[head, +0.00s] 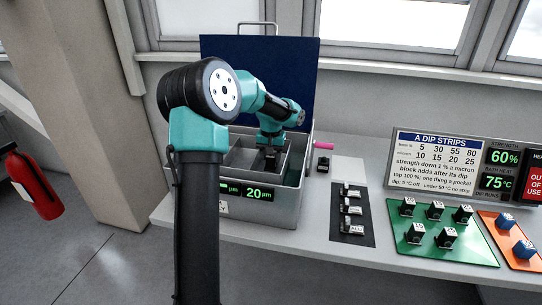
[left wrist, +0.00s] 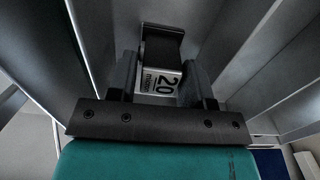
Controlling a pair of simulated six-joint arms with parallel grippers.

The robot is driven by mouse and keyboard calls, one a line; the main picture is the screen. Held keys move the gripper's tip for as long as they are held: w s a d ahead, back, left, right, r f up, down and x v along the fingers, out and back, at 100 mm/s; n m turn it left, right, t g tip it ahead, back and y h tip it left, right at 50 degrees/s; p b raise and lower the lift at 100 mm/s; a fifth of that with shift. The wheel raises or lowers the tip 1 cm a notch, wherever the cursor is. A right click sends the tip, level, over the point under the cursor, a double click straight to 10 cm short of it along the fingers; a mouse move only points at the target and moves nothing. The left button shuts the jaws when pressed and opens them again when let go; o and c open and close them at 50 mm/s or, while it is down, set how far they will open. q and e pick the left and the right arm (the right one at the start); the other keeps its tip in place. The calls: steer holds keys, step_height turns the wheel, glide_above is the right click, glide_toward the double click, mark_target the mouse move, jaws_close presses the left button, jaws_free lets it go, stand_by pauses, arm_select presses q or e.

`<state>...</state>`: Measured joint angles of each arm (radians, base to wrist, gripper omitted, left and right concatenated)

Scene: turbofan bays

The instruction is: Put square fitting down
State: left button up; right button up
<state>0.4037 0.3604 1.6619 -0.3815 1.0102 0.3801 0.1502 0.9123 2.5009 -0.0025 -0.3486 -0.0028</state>
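The square fitting (left wrist: 160,80), a dark block with a white face marked "20 micron", sits between the two fingers of my left gripper (left wrist: 160,92) in the left wrist view. Both fingers lie against its sides. In the head view my left gripper (head: 270,147) reaches down inside the grey divided bin (head: 270,213), with the small dark fitting (head: 270,163) below it. The compartment is the one behind the "20 µm" display (head: 260,193). I cannot tell whether the fitting touches the compartment floor. My right gripper is not in view.
Grey divider walls (left wrist: 225,60) stand close around the gripper. A blue lid (head: 330,85) rises behind the bin. To the right are a dark mat (head: 347,238) with several fittings, a green mat (head: 415,250), an orange mat (head: 510,255) and a sign board (head: 437,160).

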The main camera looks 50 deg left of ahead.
arm_select(q)
steer(key=shift+o, duration=1.2)
step_height(320, 180, up, 12)
steer(key=shift+r, duration=0.2)
steer(key=shift+d, duration=0.1)
